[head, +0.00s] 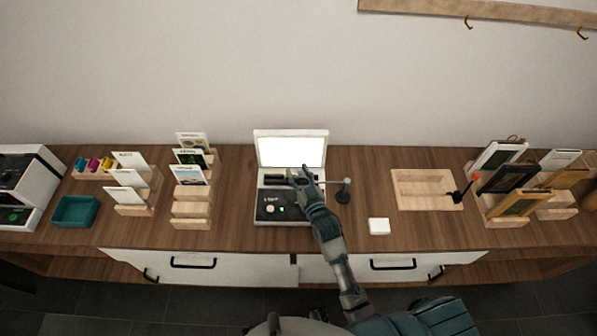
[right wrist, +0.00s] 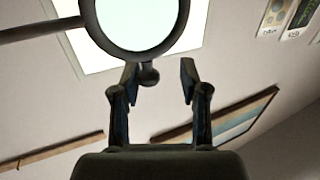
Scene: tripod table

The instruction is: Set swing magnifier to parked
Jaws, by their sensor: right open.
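The swing magnifier's dark stand (head: 343,196) is on the table just right of the light box, and a thin arm runs left from its top toward my right gripper. In the right wrist view, the magnifier's round dark-rimmed lens (right wrist: 137,22) is close ahead, with its arm coming in from the left. A small round knob (right wrist: 149,76) hangs from the rim, between the fingertips and nearer the left one. My right gripper (head: 303,173) is open above the light box; it also shows in the right wrist view (right wrist: 160,70). In the head view, the gripper hides the lens. My left gripper is out of view.
The light box has a bright upright panel (head: 291,152) and a dark lower tray (head: 268,207). A white block (head: 379,226) and a shallow wooden tray (head: 404,175) are to the right. Card racks (head: 191,209) are at left. Framed pieces (head: 508,178) stand at far right.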

